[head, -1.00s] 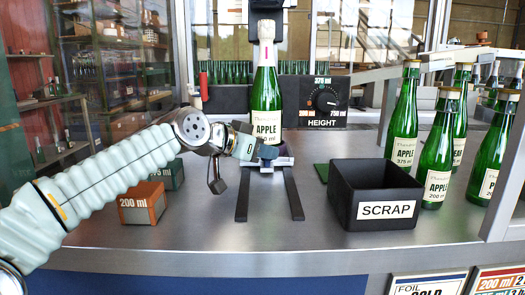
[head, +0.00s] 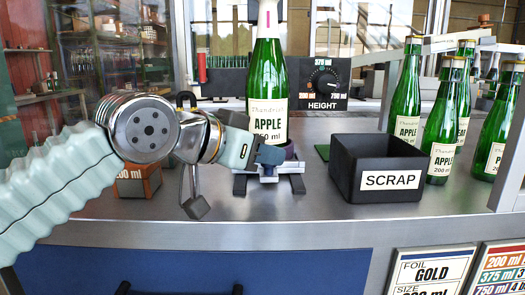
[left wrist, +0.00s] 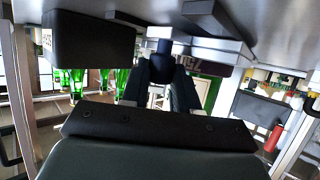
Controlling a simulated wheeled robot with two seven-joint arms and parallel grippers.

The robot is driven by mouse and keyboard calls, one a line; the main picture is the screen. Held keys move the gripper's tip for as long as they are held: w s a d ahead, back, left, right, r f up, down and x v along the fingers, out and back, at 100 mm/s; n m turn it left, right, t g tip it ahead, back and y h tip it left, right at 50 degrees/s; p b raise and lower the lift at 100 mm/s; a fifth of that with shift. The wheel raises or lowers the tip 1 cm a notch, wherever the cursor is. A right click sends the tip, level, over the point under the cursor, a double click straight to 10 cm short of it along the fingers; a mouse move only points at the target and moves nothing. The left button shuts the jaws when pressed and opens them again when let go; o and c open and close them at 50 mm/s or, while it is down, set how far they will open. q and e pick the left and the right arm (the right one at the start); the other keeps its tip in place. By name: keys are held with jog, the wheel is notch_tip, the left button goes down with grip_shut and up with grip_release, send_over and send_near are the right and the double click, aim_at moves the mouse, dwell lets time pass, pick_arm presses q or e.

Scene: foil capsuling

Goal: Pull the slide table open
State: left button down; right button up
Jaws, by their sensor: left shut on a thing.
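My left gripper (head: 270,156) is at the front of the slide table, just below the bottle's label. It is shut on the slide table's front handle, which its fingers mostly hide in the head view. In the left wrist view the gripper's dark fingers (left wrist: 172,88) close around the dark handle (left wrist: 160,45). My right gripper is not in view.
A black SCRAP bin (head: 375,165) stands just right of the rails. Several green bottles (head: 440,125) stand farther right. An orange 200 ml block (head: 139,186) is partly behind my left arm. The HEIGHT dial (head: 322,85) is behind.

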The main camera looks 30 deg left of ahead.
pick_arm(q)
jog(key=shift+s+d+b, duration=0.15)
jog(key=shift+s+d, duration=0.35)
jog(key=shift+s, duration=0.3)
jog(key=shift+s+d+b, duration=0.15)
jog(key=shift+s+d, duration=0.3)
jog(key=shift+s, duration=0.35)
jog(key=c, duration=0.9)
grip_release()
jog(key=shift+o, duration=0.2)
jog(key=v, duration=1.3)
jog(key=shift+s+a, duration=0.15)
jog(key=shift+s, duration=0.25)
jog(key=shift+r, duration=0.1)
